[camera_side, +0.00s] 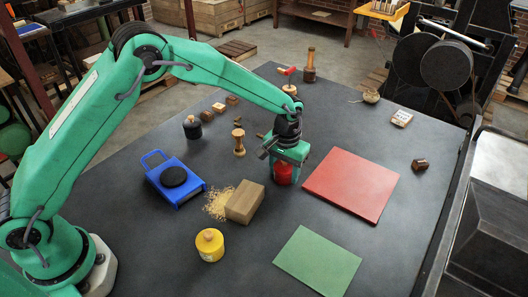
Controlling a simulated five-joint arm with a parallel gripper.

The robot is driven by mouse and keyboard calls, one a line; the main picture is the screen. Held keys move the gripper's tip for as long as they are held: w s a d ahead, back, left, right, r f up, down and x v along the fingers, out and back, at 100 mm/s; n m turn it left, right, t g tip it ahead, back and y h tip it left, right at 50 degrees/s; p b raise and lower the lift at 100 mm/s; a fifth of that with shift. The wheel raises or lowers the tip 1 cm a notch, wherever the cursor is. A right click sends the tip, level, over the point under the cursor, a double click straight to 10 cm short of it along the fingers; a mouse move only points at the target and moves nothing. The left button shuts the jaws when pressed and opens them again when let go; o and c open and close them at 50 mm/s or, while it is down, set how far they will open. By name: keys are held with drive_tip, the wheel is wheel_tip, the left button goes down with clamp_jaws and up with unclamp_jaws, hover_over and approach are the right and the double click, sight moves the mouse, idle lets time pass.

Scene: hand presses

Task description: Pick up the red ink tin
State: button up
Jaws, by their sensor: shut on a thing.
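The red ink tin (283,174) is a small red cylinder near the middle of the dark table. My gripper (285,162) points down over it from above and is shut on it. The jaws hide the top of the tin. The tin looks upright, and I cannot tell whether its base touches the table.
A wooden block (245,202) stands close on the left, beside a pile of shavings (217,204). A red board (351,184) and a green board (318,261) lie to the right.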

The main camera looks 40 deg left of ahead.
drive_tip(key=shift+r, duration=0.2)
drive_tip(key=shift+r, duration=0.85)
drive_tip(key=shift+s+d+r, duration=0.1)
drive_tip(key=shift+r, duration=0.5)
drive_tip(key=shift+s+d+r, duration=0.1)
drive_tip(key=shift+r, duration=0.5)
drive_tip(key=s+d+r, duration=0.6)
drive_tip(key=s+d, duration=0.1)
drive_tip(key=s, duration=0.1)
drive_tip(key=shift+s+r, duration=0.3)
drive_tip(key=shift+d, duration=0.1)
